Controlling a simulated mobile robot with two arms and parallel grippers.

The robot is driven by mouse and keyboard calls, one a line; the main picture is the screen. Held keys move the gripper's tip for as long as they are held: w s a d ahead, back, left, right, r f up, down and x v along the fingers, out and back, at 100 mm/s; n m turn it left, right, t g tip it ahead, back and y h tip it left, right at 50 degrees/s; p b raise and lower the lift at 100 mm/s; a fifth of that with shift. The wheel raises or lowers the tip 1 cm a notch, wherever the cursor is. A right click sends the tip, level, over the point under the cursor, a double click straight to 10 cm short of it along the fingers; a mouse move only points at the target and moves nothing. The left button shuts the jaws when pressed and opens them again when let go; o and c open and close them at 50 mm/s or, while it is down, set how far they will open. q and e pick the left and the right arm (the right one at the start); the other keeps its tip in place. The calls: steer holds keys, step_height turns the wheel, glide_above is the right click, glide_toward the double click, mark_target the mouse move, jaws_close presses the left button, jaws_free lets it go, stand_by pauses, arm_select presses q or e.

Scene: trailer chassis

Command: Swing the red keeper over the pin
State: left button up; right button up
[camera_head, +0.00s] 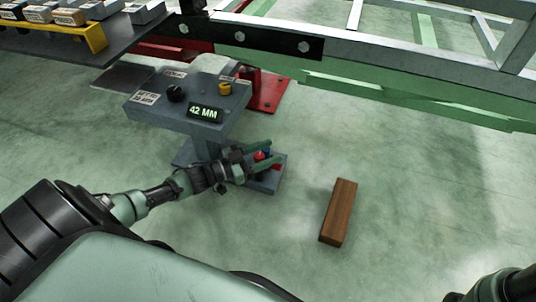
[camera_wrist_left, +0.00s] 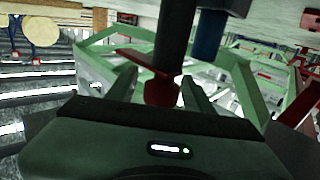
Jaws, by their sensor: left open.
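My left gripper (camera_head: 262,157) reaches in from the left with its green fingers apart, at the small grey base (camera_head: 268,184) below the control stand. A small red part (camera_head: 259,156), which looks like the keeper, shows between the fingers, with a blue part beside it. In the left wrist view, the red keeper (camera_wrist_left: 162,90) lies between the open fingers, by a dark upright post (camera_wrist_left: 174,38) and a blue cylinder (camera_wrist_left: 208,35). I cannot tell whether the fingers touch the keeper or which post is the pin. My right gripper is out of view.
The grey control stand (camera_head: 190,101) with a "42 MM" display rises just behind my left gripper. A brown block (camera_head: 338,212) lies on the floor to the right. The chassis frame (camera_head: 400,62) crosses the back. Open floor lies at the right.

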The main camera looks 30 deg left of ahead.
arm_select(q)
jaws_close()
stand_by(1.4)
